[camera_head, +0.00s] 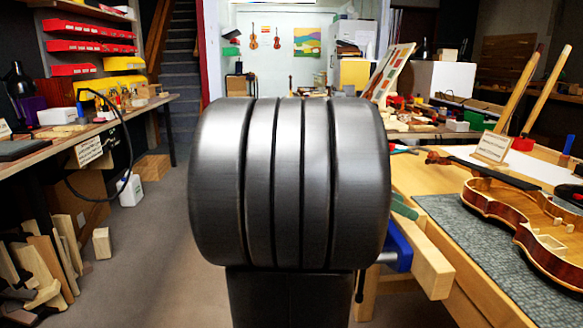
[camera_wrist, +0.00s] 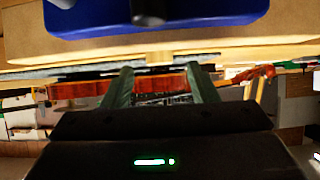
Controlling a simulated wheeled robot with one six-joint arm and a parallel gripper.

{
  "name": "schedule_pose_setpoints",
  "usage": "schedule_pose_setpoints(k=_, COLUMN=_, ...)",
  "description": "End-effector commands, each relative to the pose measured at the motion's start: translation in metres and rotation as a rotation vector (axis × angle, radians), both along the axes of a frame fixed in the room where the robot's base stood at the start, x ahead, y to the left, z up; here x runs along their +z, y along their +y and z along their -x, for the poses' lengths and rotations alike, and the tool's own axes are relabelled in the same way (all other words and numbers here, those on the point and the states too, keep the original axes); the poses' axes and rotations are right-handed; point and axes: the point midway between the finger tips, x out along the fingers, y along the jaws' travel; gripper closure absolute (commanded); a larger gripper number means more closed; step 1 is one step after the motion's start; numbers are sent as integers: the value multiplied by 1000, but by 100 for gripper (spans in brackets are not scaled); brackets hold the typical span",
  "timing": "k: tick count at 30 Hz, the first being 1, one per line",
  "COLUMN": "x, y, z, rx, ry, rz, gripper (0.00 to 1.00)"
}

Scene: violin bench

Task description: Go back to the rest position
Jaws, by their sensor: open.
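My gripper (camera_wrist: 161,68) shows in the wrist view with its two green fingers apart and nothing between them. A violin (camera_wrist: 75,90) lies across the view behind the fingers; I cannot tell how far away it is. In the head view, the violin body (camera_head: 535,222) lies on a grey mat (camera_head: 470,232) on the wooden bench at the right. My own dark arm link fills the middle of the head view and hides what is behind it. The gripper as a whole cannot be made out there.
A blue vise (camera_head: 398,246) with a wooden jaw (camera_head: 432,262) juts from the bench's left edge, close to my arm. Its blue part also spans the top of the wrist view (camera_wrist: 170,18). A left workbench (camera_head: 60,145) stands apart, with wood offcuts (camera_head: 45,265) below. Floor (camera_head: 140,240) between is clear.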

Motion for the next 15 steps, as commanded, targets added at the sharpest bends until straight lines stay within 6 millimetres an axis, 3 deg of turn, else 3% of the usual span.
schedule_pose_setpoints(k=7, x=-20, y=-32, z=-2, rx=-3, ry=2, rz=0, gripper=46)
schedule_pose_setpoints(k=15, x=-21, y=-41, z=-3, rx=-1, ry=0, rz=0, gripper=46)
